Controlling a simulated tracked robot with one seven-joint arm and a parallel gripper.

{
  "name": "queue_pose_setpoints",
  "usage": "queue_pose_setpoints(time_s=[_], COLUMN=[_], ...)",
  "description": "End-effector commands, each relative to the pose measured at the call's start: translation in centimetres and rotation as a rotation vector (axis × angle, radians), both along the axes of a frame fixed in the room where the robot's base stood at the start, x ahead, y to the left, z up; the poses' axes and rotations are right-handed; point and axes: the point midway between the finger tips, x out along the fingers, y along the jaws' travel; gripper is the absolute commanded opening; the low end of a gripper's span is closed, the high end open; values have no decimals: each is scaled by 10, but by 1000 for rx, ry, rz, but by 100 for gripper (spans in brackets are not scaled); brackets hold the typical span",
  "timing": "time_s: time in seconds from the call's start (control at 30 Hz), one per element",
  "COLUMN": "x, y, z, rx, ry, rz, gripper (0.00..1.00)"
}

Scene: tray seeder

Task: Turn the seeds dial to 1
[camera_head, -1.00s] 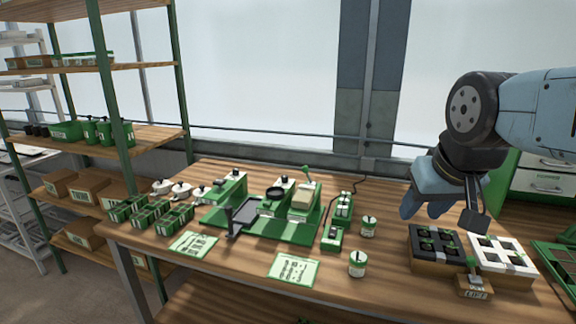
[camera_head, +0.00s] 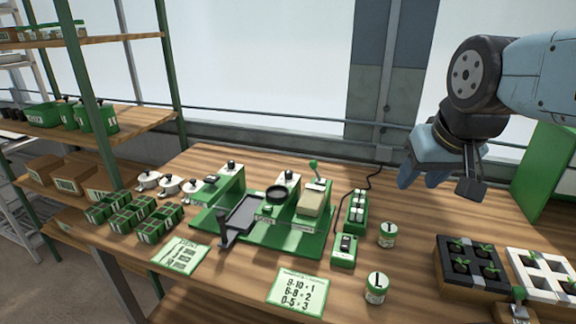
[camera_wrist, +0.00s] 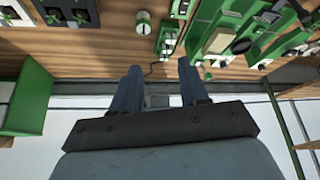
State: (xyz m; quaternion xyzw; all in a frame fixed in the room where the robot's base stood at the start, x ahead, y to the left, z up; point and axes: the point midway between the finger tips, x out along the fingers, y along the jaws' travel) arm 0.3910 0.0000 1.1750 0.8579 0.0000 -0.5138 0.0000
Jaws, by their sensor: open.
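The green tray seeder (camera_head: 290,240) stands on the wooden bench in the middle of the head view. It has a tray slide (camera_head: 243,213), a round black cup (camera_head: 277,192), a lever with a green knob (camera_head: 313,163) and small black knobs on its housings. One black knob (camera_head: 290,176) sits behind the cup; another (camera_head: 231,165) tops the left housing. I cannot read their labels or settings. My gripper (camera_head: 422,180) hangs above the bench, right of the seeder and apart from it. In the wrist view my gripper (camera_wrist: 158,76) is open and empty, with the seeder (camera_wrist: 245,30) at upper right.
A card (camera_head: 297,291) reads 9-10=1, 6-8=2, 0-5=3. Jars marked T (camera_head: 387,235) and L (camera_head: 375,289), a switch box (camera_head: 344,250) and a cable stand right of the seeder. Green seedling pots (camera_head: 135,212) are left; black (camera_head: 470,289) and white trays are right.

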Motion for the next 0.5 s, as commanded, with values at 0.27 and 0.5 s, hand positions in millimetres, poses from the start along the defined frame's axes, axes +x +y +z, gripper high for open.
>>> queue_pose_setpoints(time_s=[0.27,0.5], x=[25,86], y=[8,27], z=[13,33], rx=[44,131], ry=[40,138], rz=[-27,-100], gripper=[54,54])
